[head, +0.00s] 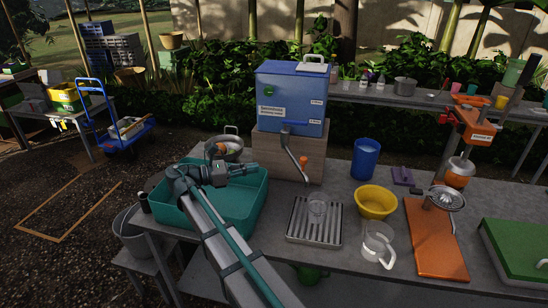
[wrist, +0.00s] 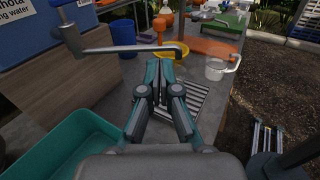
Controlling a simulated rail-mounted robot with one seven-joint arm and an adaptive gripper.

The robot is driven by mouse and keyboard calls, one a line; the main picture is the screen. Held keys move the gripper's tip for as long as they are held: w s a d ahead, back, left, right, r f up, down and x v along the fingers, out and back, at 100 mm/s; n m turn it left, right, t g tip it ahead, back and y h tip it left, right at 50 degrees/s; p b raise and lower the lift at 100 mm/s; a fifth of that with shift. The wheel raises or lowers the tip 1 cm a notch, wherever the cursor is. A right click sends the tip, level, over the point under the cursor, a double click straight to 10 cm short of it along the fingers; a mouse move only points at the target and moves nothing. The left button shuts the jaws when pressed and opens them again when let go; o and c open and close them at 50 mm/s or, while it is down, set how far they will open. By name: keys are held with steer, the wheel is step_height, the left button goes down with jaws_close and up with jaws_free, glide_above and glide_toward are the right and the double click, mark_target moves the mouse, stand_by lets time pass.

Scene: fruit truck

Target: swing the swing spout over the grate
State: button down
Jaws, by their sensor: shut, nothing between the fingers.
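The swing spout (head: 294,155) is a bent grey metal tube on the front of a blue water box (head: 290,100). It slants down to the right, with an orange piece near its end. In the wrist view the spout (wrist: 115,49) crosses just past my fingertips; I cannot tell if they touch it. The grate (wrist: 190,98) is partly hidden behind my fingers in the wrist view. My gripper (head: 254,168) is shut and empty, left of the spout.
A teal tub (head: 257,200) lies under my gripper. A wooden block (head: 268,148) carries the water box. A yellow bowl (head: 376,201), a clear jug (head: 376,240) and a blue cup (head: 365,158) stand right of the grate. An orange board (head: 430,240) is farther right.

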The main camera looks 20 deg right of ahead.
steer(key=s+d+p, duration=0.1)
steer(key=d+p, duration=0.3)
steer(key=d, duration=0.9)
steer(key=shift+s+d+f, duration=0.15)
steer(key=shift+d+f, duration=0.1)
steer(key=shift+d, duration=0.05)
